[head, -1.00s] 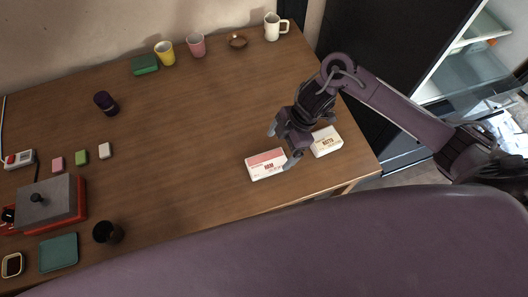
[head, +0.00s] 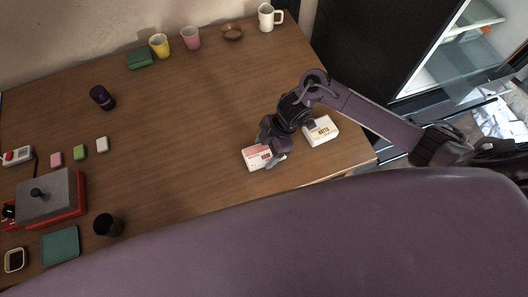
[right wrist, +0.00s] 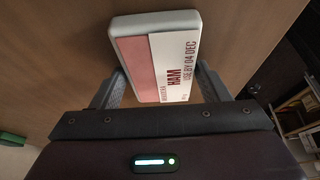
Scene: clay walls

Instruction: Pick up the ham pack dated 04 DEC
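The ham pack (head: 257,158) is a flat white box with a pink end, lying on the wooden table near its front edge. In the right wrist view the ham pack (right wrist: 172,58) reads "HAM" and "USE BY 04 DEC". My right gripper (head: 271,155) is over the right part of the pack. In the right wrist view its fingers (right wrist: 160,88) stand open on both sides of the pack's near end. Small gaps seem to remain, and contact is hard to tell. My left gripper is not in view.
A white pack marked NATTO (head: 321,131) lies just right of the ham pack. A grey and red machine (head: 50,196), a black cup (head: 107,225) and small blocks (head: 79,152) are at the left. Mugs (head: 191,38) stand at the back. The table's middle is clear.

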